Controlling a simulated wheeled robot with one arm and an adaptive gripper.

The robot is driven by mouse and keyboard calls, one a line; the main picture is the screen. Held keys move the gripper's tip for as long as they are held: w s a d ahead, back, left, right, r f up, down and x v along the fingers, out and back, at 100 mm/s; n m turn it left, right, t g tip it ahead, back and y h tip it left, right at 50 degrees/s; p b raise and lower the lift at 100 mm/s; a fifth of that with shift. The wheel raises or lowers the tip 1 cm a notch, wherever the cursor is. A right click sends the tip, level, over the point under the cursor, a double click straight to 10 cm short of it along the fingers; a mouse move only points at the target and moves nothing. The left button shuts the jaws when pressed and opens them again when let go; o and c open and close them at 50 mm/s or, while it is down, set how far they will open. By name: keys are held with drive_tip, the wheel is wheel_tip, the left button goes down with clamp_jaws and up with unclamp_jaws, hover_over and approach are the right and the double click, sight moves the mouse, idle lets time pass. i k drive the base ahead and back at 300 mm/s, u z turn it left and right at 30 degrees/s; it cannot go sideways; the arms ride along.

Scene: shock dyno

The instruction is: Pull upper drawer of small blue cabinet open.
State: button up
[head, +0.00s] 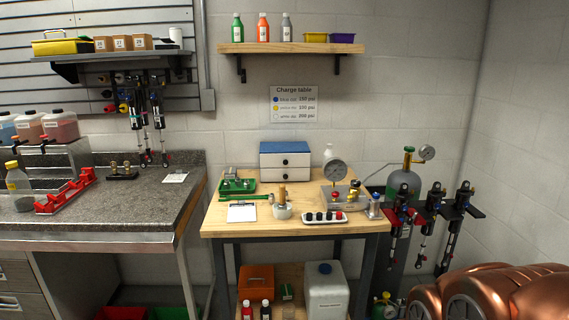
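The small blue cabinet (285,147) stands at the back of the wooden table, against the wall. It has a blue body and two white drawer fronts, one above the other, each with a small dark knob. The upper drawer (273,160) looks closed, flush with the lower drawer (273,174). My gripper is not in view.
On the wooden table (222,222), a green tool (237,186), a clipboard (242,212), a mortar-like cup (282,212) and a pressure gauge (334,170) stand around the cabinet's front. A shelf (290,47) with bottles hangs above. A grey counter (150,205) lies left.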

sight(270, 160)
drive_tip(key=u, duration=0.55)
drive_tip(key=i, duration=1.2)
drive_tip(key=z, duration=0.55)
